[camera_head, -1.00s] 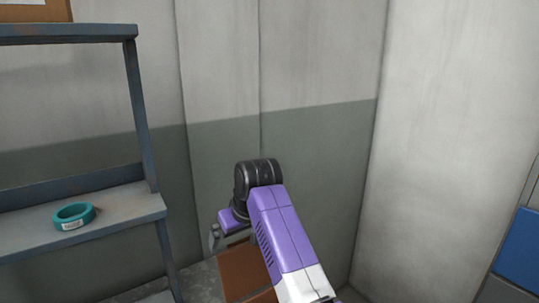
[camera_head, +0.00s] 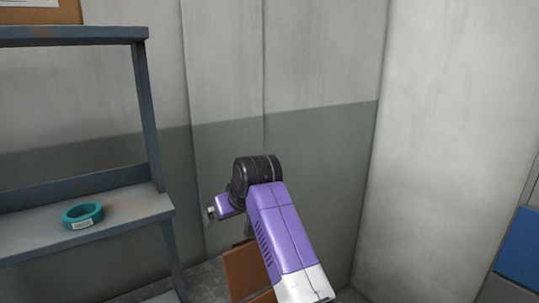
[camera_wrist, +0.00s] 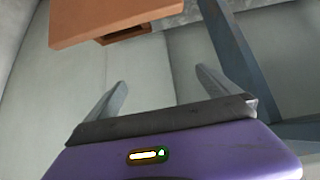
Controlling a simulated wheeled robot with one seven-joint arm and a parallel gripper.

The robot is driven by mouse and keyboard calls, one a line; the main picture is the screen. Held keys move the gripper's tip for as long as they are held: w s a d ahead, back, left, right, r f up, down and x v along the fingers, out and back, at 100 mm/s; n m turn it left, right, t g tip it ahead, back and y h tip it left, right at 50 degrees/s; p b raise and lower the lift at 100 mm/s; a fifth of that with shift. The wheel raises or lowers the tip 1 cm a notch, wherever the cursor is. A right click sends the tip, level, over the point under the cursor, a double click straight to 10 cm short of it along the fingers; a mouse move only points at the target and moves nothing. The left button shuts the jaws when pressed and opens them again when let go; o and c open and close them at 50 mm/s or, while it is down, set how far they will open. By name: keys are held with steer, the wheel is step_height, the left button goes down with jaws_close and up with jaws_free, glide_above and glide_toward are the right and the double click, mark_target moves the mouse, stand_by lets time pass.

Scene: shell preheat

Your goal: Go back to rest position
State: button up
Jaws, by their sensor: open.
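My gripper (camera_wrist: 160,92) shows in the wrist view with its two fingers spread apart and nothing between them. In the head view my purple arm reaches up the middle, and my gripper (camera_head: 211,213) shows only in small part at the left end of the wrist. An orange-brown box-like thing (camera_head: 243,270) stands below and behind my arm, partly hidden by it. A similar orange-brown thing (camera_wrist: 130,18) with a dark opening shows at the top of the wrist view, apart from the fingers.
A grey-blue metal shelf (camera_head: 120,206) stands at the left, with a teal ring-shaped roll (camera_head: 82,215) on it. A cardboard-coloured box (camera_head: 45,12) sits on its upper shelf. Walls close off the corner behind my arm. A blue panel (camera_head: 520,248) is at the right edge.

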steer(key=s+d+f+m+t, duration=0.2)
steer(key=s+d+f+t, duration=0.3)
steer(key=s+d, duration=0.45)
steer(key=s+d+f+m+t, duration=0.2)
steer(key=s+d+f+t, duration=0.35)
steer(key=s+d, duration=0.4)
steer(key=s+d+g+h, duration=0.1)
steer(key=s+d, duration=0.2)
steer(key=s, duration=1)
steer(key=s+d+f+m+g+h, duration=0.1)
steer(key=s+d, duration=0.3)
steer(key=s, duration=1)
steer(key=s+d+f+m+g+h, duration=0.1)
steer(key=s+d, duration=0.3)
steer(key=s, duration=0.9)
steer(key=shift+s+h, duration=0.3)
steer(key=shift+h, duration=0.3)
steer(key=shift+d+f, duration=0.1)
steer(key=shift+f, duration=0.05)
